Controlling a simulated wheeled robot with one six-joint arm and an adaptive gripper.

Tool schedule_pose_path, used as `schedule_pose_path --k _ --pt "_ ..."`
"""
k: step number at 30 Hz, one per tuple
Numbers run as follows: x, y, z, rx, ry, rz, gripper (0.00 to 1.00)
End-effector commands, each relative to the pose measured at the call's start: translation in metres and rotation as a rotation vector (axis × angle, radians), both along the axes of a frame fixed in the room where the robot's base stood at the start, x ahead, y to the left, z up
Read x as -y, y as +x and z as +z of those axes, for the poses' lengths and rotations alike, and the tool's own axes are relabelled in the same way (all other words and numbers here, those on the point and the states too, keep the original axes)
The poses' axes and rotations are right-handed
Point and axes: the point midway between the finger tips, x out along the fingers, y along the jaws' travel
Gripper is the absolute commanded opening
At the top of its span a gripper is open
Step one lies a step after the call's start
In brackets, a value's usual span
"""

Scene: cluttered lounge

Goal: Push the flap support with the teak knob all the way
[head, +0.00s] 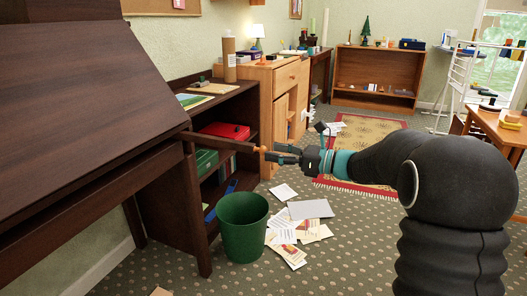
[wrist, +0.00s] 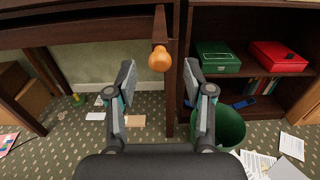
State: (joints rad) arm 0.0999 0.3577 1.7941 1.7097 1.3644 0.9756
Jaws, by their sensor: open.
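The flap support (head: 222,143) is a dark wooden bar sticking out from the dark slant-front desk (head: 75,90). Its orange-brown teak knob (head: 260,149) is at the free end. In the wrist view the knob (wrist: 160,58) lies in line with the gap between my fingertips, and the support (wrist: 160,22) runs away behind it. My gripper (head: 274,155) is open and empty, facing the knob from the right in the head view. The fingers stand on either side of the knob in the wrist view, with space at both sides. I cannot tell how much depth separates them.
A green bin (head: 243,226) stands on the floor below the knob. Papers (head: 290,236) lie beside it. A dark shelf (head: 232,103) holds a red box (head: 225,131) and a green box (wrist: 218,57) beyond the support. Open carpet lies below my arm.

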Motion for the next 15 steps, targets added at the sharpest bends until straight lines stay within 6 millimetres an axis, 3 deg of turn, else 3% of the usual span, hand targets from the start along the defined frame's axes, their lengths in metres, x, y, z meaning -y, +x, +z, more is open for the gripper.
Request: schedule_pose_path --k 6,15 --pt "-0.029 0.010 -0.001 0.000 -0.001 0.002 0.52" --pt "-0.039 0.014 0.000 0.000 0.000 0.000 0.52"
